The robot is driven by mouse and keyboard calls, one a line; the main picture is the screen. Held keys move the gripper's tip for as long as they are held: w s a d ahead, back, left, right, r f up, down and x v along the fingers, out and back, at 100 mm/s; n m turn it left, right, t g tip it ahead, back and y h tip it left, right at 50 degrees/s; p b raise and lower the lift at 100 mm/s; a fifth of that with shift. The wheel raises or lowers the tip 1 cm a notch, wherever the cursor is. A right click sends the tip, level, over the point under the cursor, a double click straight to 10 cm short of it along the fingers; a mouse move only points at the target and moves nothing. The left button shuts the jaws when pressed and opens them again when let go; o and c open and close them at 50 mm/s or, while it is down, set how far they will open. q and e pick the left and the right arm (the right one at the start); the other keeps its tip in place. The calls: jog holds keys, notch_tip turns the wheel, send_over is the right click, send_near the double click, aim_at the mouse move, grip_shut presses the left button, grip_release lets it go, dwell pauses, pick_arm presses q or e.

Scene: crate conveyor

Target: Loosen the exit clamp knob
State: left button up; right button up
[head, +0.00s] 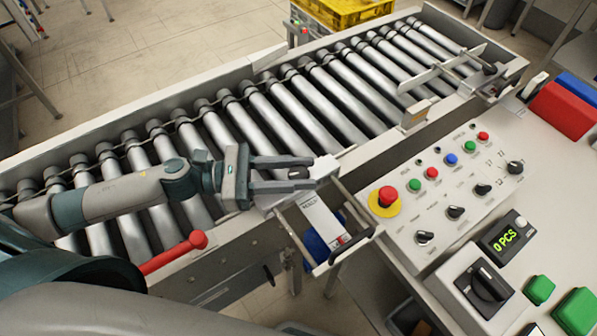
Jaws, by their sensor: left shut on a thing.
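My left gripper (305,173) reaches in from the left over the near side of the roller conveyor. A pale block (325,167) sits just beyond the fingertips, by the conveyor's near rail. My right gripper is not in view.
A labelled tray (335,262) sticks out below the fingertips. A red-handled lever (172,252) lies near the forearm. The control panel (455,195) with buttons and dials stands to the right. The conveyor rollers (310,100) are bare. A yellow crate (345,12) stands behind.

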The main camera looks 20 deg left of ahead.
pick_arm(q)
jog(key=shift+n+t, duration=0.4)
jog(key=shift+t, duration=0.1)
jog(key=o, duration=1)
jog(key=shift+o, duration=0.2)
jog(key=shift+a, duration=0.15)
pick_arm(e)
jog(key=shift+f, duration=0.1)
pick_arm(q)
jog(key=shift+b+v, duration=0.65)
jog(key=shift+v, duration=0.15)
jog(key=b+v, duration=0.2)
jog(key=v, duration=0.2)
jog(key=shift+s, duration=0.15)
jog(key=b+v, duration=0.2)
jog(key=v, duration=0.9)
jog(key=shift+a+r+b, duration=0.25)
jog(key=shift+b, duration=0.1)
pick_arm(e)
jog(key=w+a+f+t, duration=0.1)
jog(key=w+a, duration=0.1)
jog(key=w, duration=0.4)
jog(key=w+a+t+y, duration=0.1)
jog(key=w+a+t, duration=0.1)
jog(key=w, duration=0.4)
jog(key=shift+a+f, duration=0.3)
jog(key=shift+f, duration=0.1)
